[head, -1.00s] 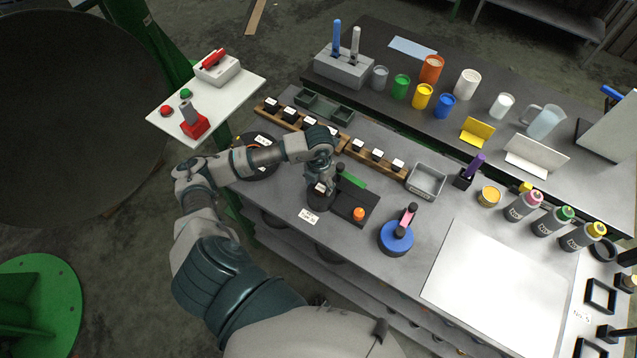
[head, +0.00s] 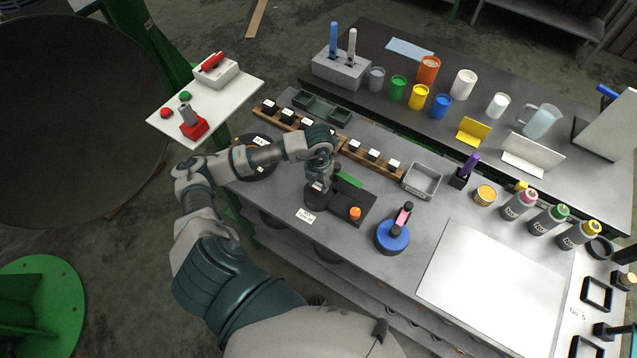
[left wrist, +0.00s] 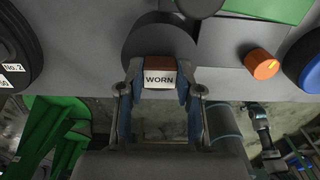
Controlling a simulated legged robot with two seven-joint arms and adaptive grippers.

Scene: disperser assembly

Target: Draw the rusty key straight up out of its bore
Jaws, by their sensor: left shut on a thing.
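My left gripper (head: 319,183) is over the round dark end of a black fixture (head: 343,206) on the grey bench. In the left wrist view its two fingers (left wrist: 160,84) are shut on the rusty key (left wrist: 163,62), a block with a rust-brown top and a white tag reading WORN. Behind the key, the dark round housing (left wrist: 150,40) shows in the left wrist view. The bore and the key's lower part are hidden, so I cannot tell how deep the key sits. My right gripper is in neither view.
An orange knob (head: 355,213) and a green bar (head: 349,180) are on the fixture, close to the gripper. A blue round base with a pink-topped handle (head: 392,237) stands to the right. Wooden racks (head: 372,158) lie behind. A white sheet (head: 492,272) lies farther right.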

